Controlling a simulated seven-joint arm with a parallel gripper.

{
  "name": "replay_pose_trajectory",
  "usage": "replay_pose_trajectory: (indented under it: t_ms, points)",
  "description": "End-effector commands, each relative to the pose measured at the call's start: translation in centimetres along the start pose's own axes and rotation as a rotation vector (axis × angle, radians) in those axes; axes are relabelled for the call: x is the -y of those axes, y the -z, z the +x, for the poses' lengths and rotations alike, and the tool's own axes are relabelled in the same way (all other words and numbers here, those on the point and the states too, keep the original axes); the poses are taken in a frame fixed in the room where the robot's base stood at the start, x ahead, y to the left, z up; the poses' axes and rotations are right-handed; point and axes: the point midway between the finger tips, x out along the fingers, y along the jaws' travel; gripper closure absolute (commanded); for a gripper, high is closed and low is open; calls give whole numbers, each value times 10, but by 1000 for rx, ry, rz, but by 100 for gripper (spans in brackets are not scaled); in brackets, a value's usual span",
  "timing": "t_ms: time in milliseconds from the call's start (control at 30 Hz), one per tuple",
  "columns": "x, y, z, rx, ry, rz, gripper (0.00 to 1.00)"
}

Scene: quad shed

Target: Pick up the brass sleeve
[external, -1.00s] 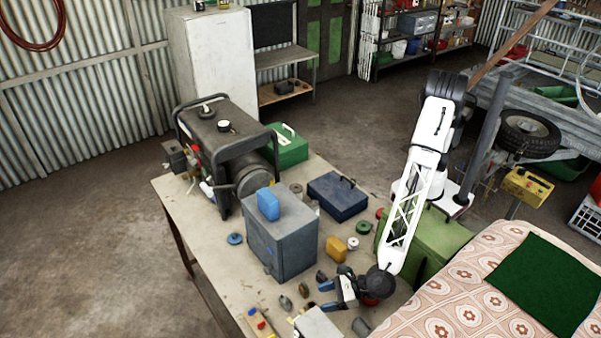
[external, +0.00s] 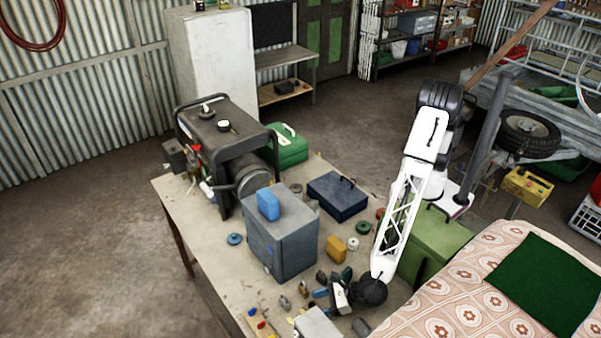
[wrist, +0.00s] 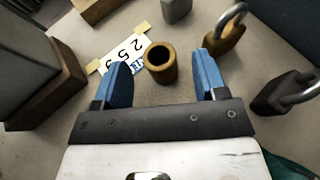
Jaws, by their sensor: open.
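The brass sleeve (wrist: 161,63) is a short hollow yellow-brown tube standing upright on the tabletop in the wrist view, its dark opening facing up. My gripper (wrist: 164,66) is open, with one blue finger on each side of the sleeve in the picture and visible gaps on both sides. Neither finger appears to touch it. I cannot tell how high the fingertips are above the table. In the external view my gripper (external: 328,295) is low over the near part of the table; the sleeve cannot be made out there.
A brass padlock (wrist: 226,38) and a dark padlock (wrist: 284,92) lie right of the sleeve. A taped number card (wrist: 124,62) lies close at left. A grey box on a brown block (wrist: 52,98) stands farther left. A large grey cabinet (external: 283,240) stands behind my gripper.

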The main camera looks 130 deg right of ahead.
Motion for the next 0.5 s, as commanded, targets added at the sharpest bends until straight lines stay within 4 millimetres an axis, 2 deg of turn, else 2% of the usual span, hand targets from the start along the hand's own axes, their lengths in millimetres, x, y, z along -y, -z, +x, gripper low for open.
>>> replay_pose_trajectory:
  t_ms: [233,500]
  points:
    - [0,1,25,0,0,-1,35]
    - [0,1,30,-1,-1,-1,35]
